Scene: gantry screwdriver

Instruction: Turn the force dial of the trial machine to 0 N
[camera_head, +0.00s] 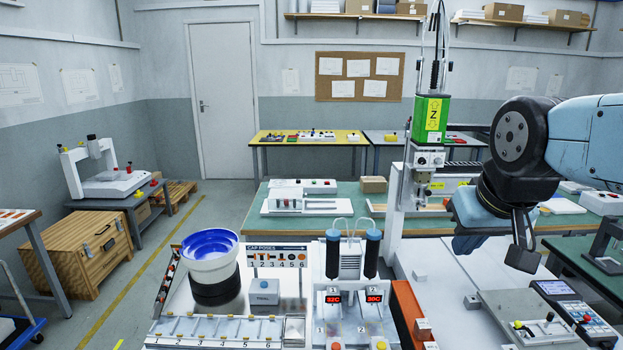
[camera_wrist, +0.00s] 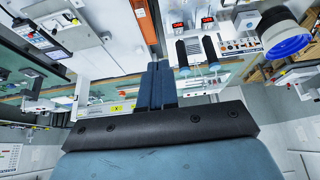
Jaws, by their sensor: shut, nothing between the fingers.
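A tall gantry column (camera_head: 397,205) carries a green unit marked Z (camera_head: 432,120). Below that unit is a pale block with small round dark parts (camera_head: 430,158), too small to read. My gripper (camera_head: 468,240) hangs in the air right of the column, below my arm, apart from the machines. In the wrist view its two blue fingers (camera_wrist: 157,82) are together, shut and empty.
A control panel with a screen (camera_head: 555,287) and coloured buttons stands at lower right. A blue bowl feeder (camera_head: 210,245), two dark cylinders (camera_head: 333,254) and red displays are on the front bench. A small white gantry machine (camera_head: 108,170) stands far left. Floor at left is partly clear.

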